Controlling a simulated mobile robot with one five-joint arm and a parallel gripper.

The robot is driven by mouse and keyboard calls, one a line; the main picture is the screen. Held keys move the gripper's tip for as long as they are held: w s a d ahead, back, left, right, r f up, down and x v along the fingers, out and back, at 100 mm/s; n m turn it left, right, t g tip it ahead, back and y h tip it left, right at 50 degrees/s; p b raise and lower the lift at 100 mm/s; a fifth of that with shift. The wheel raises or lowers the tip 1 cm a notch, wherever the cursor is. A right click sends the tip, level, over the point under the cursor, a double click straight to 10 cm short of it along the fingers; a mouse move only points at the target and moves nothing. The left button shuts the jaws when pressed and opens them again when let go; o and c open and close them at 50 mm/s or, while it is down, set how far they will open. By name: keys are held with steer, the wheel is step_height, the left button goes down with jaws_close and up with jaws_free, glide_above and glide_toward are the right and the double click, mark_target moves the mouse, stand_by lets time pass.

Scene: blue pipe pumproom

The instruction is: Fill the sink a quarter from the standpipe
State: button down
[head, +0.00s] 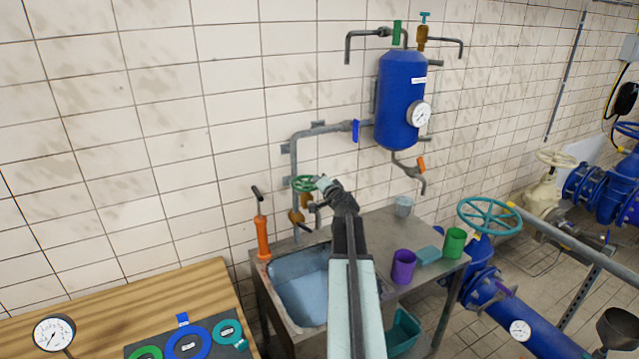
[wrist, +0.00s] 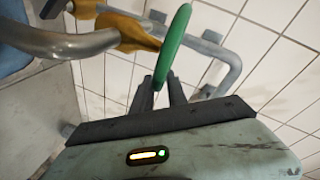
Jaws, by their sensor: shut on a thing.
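The sink (head: 300,280) is a metal basin set in the steel counter. Its inside looks pale blue, like water, but I cannot read the level. Above its back edge, the standpipe (head: 295,160) comes down the wall to a brass valve with a green handwheel (head: 304,183). My gripper (head: 323,184) is at the wheel's right side, and my arm hides part of the sink and spout. In the wrist view the gripper (wrist: 162,85) is shut on the rim of the green handwheel (wrist: 173,48), seen edge-on. The brass valve (wrist: 128,30) and grey spout (wrist: 50,42) are left of it.
An orange hand pump (head: 263,235) stands at the sink's left back corner. A blue tank (head: 401,95) hangs above. A wooden bench (head: 170,285) is front left.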

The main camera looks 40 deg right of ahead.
steer(key=shift+s+a+f+h, duration=0.15)
steer(key=shift+s+h, duration=0.05)
steer(key=shift+h, duration=0.2)
steer(key=c, duration=1.4)
jaws_free()
